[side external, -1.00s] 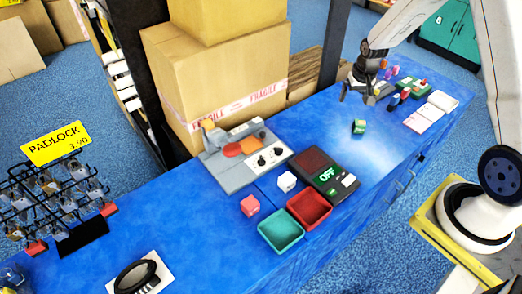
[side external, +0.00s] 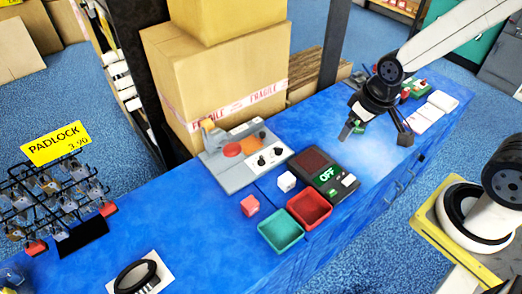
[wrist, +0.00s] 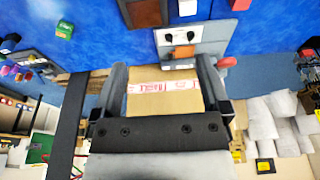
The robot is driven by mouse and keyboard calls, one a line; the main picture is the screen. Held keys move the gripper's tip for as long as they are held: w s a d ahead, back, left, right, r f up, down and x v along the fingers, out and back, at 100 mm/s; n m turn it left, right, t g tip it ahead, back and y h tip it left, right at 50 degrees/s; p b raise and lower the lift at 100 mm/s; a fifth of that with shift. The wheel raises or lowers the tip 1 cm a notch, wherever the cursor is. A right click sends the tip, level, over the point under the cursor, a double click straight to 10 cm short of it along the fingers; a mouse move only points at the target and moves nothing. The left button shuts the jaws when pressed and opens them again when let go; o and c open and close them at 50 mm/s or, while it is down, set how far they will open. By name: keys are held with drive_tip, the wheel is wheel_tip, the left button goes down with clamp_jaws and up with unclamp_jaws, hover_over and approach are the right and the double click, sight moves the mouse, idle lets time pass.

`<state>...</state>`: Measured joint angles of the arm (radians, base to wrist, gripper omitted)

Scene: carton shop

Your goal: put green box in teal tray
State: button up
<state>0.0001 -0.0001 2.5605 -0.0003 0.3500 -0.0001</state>
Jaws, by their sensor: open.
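The green box (side external: 359,129) is a small block on the blue counter, partly covered by my gripper in the side view. It also shows in the wrist view (wrist: 65,30) at the upper left, outside the span of my fingers. My gripper (side external: 375,138) is open and empty, above the counter near the green box. Its spread fingers also show in the wrist view (wrist: 162,68). The teal tray (side external: 291,243) stands at the counter's front edge, lower left of my gripper, and looks empty. It cannot be made out in the wrist view.
A red tray (side external: 325,212) adjoins the teal tray. A scale reading OFF (side external: 313,163), a white cube (side external: 286,181), a red cube (side external: 250,205) and a grey device (side external: 231,178) stand nearby. Tall cartons (side external: 215,75) rise behind. Notepads (side external: 442,101) lie at the right.

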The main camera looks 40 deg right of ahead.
drive_tip(key=shift+o, duration=0.3)
drive_tip(key=w+d+f+m+g, duration=0.1)
drive_tip(key=w+d+f+m, duration=0.4)
drive_tip(key=w+d, duration=0.8)
drive_tip(key=d+f+m, duration=0.1)
drive_tip(key=d+f, duration=0.3)
drive_tip(key=d, duration=0.2)
drive_tip(key=w+d+f+m+g, duration=0.1)
drive_tip(key=d+f, duration=0.4)
drive_tip(key=d, duration=0.1)
drive_tip(key=d+f+m, duration=0.1)
drive_tip(key=d+f, duration=0.4)
drive_tip(key=d, duration=0.1)
drive_tip(key=shift+w+m+g, duration=0.25)
drive_tip(key=shift+m+g, duration=0.05)
drive_tip(key=shift+m, duration=0.1)
drive_tip(key=shift+d+f, duration=0.3)
